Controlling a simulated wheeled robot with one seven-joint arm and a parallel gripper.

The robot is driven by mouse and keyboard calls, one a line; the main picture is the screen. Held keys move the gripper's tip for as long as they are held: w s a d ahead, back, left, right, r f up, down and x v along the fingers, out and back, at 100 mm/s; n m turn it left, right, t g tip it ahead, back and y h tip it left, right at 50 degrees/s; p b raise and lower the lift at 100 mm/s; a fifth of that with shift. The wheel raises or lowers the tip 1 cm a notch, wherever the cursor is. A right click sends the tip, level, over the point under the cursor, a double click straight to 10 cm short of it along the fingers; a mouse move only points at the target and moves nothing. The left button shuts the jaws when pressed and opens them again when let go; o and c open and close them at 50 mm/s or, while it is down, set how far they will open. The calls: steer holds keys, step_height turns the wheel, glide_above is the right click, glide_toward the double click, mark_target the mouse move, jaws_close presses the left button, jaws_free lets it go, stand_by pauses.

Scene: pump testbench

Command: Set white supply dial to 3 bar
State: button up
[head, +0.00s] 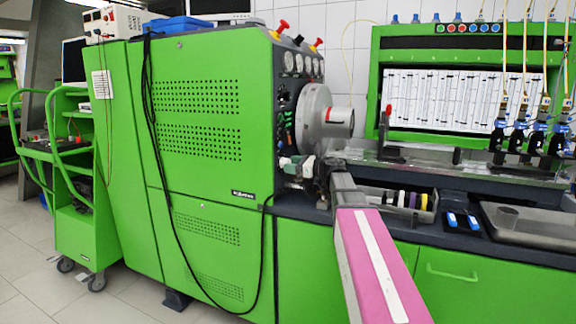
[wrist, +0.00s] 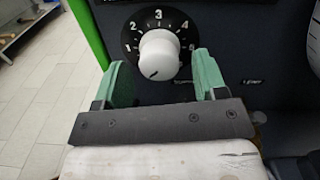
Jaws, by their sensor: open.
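The white supply dial (wrist: 158,54) shows in the wrist view as a round white knob on a black scale (wrist: 136,24) with white numbers, 3 at the top. A dark pointer mark on the knob's face points down and slightly left, below the 1 and away from the 3. My gripper (wrist: 160,66) has its two green fingers apart, one on each side of the knob's lower part, with visible gaps. Whether the tips reach the knob's depth is unclear. In the head view my gripper (head: 301,165) is at the bench's control panel, and I cannot make out the dial there.
The green test bench cabinet (head: 203,120) stands left of the panel. A grey round chuck (head: 325,115) juts out above my gripper. A tray of small parts (head: 400,200) and the worktop lie to the right. A black cable (head: 160,190) hangs down the cabinet front.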

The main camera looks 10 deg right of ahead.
steer(key=shift+x, duration=1.05)
steer(key=c, duration=0.8)
steer(key=shift+m, duration=1.6)
steer(key=o, duration=0.8)
steer(key=v, duration=1.1)
